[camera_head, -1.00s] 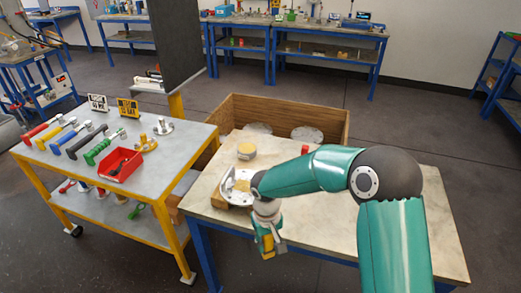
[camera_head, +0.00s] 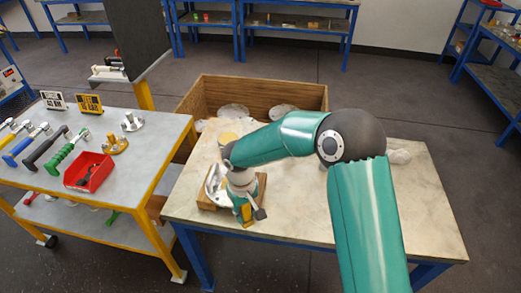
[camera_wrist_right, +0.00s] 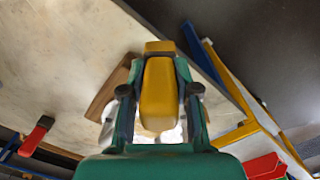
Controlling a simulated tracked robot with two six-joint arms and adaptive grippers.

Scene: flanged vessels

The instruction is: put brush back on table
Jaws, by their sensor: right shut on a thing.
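My right gripper (camera_head: 245,212) is shut on a yellow block-shaped thing, which I take to be the brush (camera_wrist_right: 158,92). In the wrist view it sits between the two green fingers; its bristles cannot be made out. The gripper is over the near left part of the stone-topped table (camera_head: 300,222), just in front of a silver flange (camera_head: 214,186) on a wooden block (camera_head: 207,204). I cannot tell whether the brush touches anything. My left gripper is not in view.
A yellowish round thing (camera_head: 228,137) stands farther back, and a wooden crate (camera_head: 305,97) is behind the table. A red and black thing (camera_wrist_right: 38,135) lies on the table. A side table (camera_head: 150,150) holds hammers and a red bin (camera_head: 88,172). The table's right half looks mostly clear.

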